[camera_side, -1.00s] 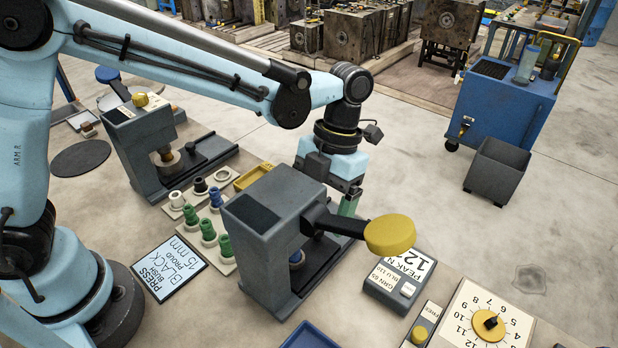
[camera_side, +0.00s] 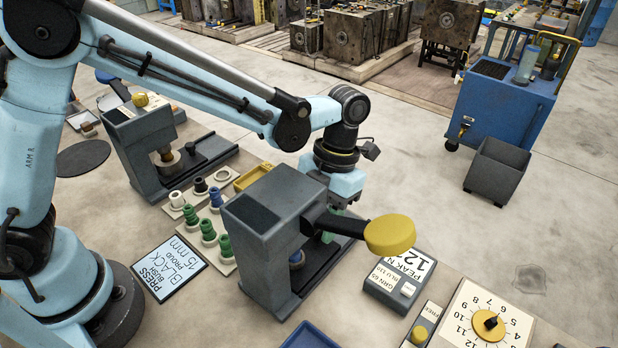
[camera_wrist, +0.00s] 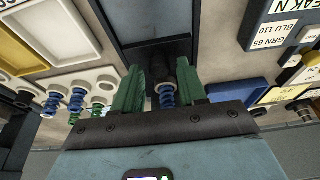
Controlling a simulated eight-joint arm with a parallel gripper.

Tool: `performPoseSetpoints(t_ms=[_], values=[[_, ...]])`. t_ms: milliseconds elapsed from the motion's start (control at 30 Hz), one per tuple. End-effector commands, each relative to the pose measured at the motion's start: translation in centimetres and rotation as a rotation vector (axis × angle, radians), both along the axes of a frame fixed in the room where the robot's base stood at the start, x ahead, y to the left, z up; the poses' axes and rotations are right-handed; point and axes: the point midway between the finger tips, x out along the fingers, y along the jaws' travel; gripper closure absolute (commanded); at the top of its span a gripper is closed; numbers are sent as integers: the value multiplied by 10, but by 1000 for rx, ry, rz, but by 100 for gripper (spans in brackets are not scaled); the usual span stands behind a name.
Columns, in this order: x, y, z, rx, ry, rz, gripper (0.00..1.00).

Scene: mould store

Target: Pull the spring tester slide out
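The spring tester (camera_side: 262,235) is a grey upright housing with a dark lever ending in a yellow pad (camera_side: 390,234). Its dark slide (camera_side: 318,268) lies low at the right of the housing, with a blue spring (camera_side: 297,260) at the opening. My gripper (camera_side: 329,238) points down behind the lever, which partly hides its fingertips. In the wrist view its green fingers (camera_wrist: 160,82) stand apart, with the blue spring (camera_wrist: 167,96) showing between them. I cannot tell whether either finger touches the slide.
A second grey press (camera_side: 150,145) stands at the back left. A rack (camera_side: 222,252) of white, green and blue pieces lies left of the tester. A peak display (camera_side: 395,283) and a dial board (camera_side: 485,315) lie to the right. A blue tray (camera_side: 310,338) sits in front.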

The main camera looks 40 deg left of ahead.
Motion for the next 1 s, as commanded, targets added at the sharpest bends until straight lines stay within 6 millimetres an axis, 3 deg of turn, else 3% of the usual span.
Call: performPoseSetpoints(t_ms=[33,233,467,1000], values=[[0,0,0,0,0,0,67],[0,0,0,0,0,0,97],[1,0,0,0,0,0,97],[26,0,0,-1,0,1,97]])
